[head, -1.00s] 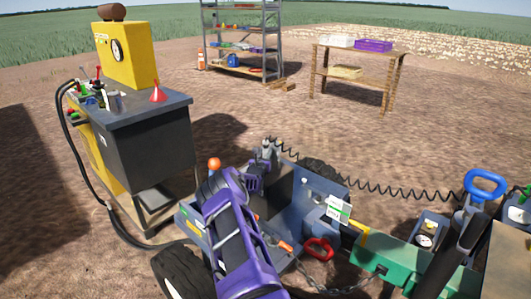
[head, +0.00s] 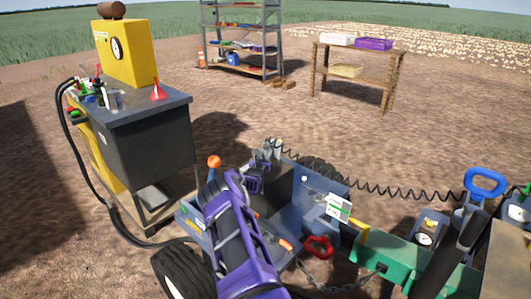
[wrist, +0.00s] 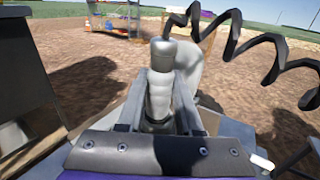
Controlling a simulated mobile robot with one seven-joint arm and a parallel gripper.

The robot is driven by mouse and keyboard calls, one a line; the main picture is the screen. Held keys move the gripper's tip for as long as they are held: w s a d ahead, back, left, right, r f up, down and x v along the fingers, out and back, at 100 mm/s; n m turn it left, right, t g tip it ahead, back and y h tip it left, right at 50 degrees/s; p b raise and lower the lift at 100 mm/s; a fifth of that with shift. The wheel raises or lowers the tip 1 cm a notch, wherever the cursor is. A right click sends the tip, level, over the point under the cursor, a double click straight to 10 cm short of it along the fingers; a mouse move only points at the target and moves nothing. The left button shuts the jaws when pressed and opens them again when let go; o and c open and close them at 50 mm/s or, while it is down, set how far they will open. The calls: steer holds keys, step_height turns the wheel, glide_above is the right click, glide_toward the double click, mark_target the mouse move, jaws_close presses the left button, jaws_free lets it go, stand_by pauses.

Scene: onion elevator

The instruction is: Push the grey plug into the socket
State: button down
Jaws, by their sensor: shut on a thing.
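The grey plug (wrist: 161,88) stands between the fingers of my gripper (wrist: 158,115) in the wrist view, a light grey cylinder with a darker cap. In the head view my gripper (head: 257,172) is shut on the plug (head: 266,152) at the top of the blue-grey machine. A rounded light grey body (wrist: 190,65), perhaps the socket housing, is right behind the plug and partly covered by it. I cannot tell whether the plug touches it or is inside a socket; the socket opening is hidden.
A black coiled cable (head: 400,191) runs right from near the plug to a blue-handled post (head: 484,182). A dark cabinet with a yellow gauge box (head: 128,53) stands left. A shelf rack (head: 240,40) and wooden table (head: 358,50) stand behind across open dirt.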

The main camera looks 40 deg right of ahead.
mark_target(266, 142)
steer(key=shift+c, duration=0.5)
jaws_free()
steer(key=shift+f, duration=0.15)
steer(key=shift+r+p, duration=2.55)
steer(key=shift+r, duration=1)
